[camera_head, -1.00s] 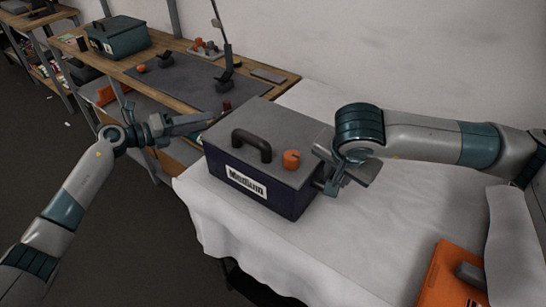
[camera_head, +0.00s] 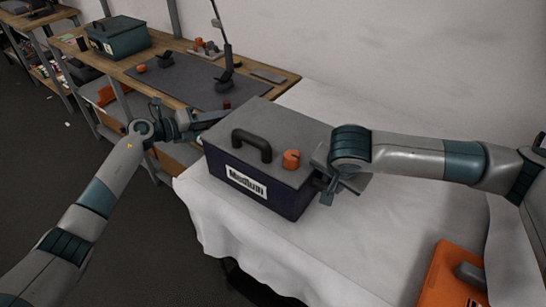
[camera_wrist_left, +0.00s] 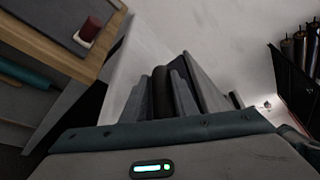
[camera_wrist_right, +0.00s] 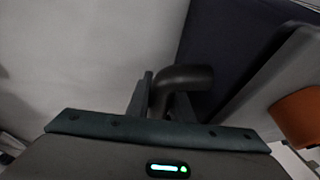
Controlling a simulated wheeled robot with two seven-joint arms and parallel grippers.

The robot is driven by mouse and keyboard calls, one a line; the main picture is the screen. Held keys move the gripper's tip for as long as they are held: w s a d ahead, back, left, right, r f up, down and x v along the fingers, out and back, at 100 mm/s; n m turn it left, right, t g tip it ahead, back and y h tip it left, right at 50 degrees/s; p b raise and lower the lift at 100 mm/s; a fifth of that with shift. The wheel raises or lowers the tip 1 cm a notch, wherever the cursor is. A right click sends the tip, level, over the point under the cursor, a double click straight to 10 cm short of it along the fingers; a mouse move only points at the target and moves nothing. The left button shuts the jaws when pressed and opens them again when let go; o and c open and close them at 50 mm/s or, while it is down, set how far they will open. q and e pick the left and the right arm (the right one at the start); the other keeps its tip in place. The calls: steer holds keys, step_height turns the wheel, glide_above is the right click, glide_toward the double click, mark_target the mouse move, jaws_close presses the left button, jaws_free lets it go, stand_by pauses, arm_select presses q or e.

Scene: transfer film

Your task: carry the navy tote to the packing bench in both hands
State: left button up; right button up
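The navy tote (camera_head: 255,177) has a grey lid, a black top handle, an orange knob and a label reading "Medium". It stands level on a white-covered table (camera_head: 370,225). My left gripper (camera_head: 203,122) is at its left end; in the left wrist view a dark side handle (camera_wrist_left: 160,88) fills the gap between the fingers. My right gripper (camera_head: 332,186) is at its right end; in the right wrist view the fingers close around a dark curved side handle (camera_wrist_right: 185,77). A wooden bench (camera_head: 180,47) with a grey mat is behind and left.
A teal case (camera_head: 120,38) stands on the bench's far left. Small orange and dark items, a dark stand and a grey block lie about the mat (camera_head: 190,82). An orange case (camera_head: 448,275) lies at the table's front right.

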arm_select(q)
jaws_close()
steer(key=shift+f, duration=0.1)
stand_by(1.2)
steer(key=shift+w+r, duration=0.2)
steer(key=shift+r, duration=0.15)
